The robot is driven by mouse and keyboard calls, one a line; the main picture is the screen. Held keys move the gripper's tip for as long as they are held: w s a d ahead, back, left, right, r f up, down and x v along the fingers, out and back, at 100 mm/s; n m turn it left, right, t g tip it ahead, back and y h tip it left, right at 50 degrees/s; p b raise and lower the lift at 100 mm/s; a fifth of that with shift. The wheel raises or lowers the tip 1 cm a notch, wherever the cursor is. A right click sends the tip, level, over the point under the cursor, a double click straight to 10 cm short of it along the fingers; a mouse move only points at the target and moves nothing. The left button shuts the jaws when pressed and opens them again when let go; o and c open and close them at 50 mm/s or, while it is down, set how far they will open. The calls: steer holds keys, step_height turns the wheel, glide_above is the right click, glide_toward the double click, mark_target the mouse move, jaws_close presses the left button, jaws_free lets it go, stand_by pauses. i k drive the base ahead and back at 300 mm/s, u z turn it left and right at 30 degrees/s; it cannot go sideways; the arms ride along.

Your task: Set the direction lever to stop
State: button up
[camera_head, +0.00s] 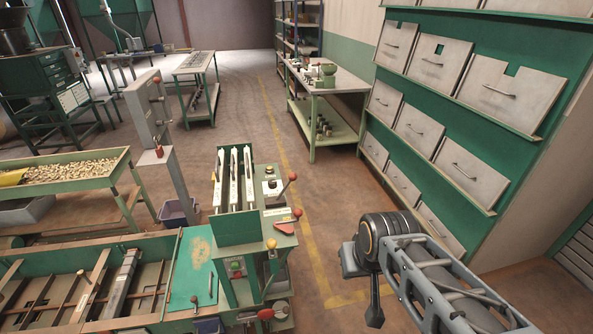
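A green machine stands left of centre, with a control box (279,215) on its right side. A lever with a red ball knob (290,178) leans up and right from the top of the box. A red handle (284,228) lies lower on the same side, with a yellow ball knob (271,244) below it. Another red-ended handle (265,314) is near the bottom edge. I cannot tell which is the direction lever, and the labels are too small to read. My arm is at the lower right, apart from the controls. No gripper fingers can be made out.
A bench of nuts (75,170) stands at left, beside a grey post (168,184). A green hopper rack (455,120) lines the right wall. A worktable (335,85) stands behind. Brown floor with a yellow line (312,240) is free between machine and rack.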

mark_target(292, 176)
steer(key=u, duration=0.45)
steer(key=i, duration=0.85)
steer(key=u, duration=0.6)
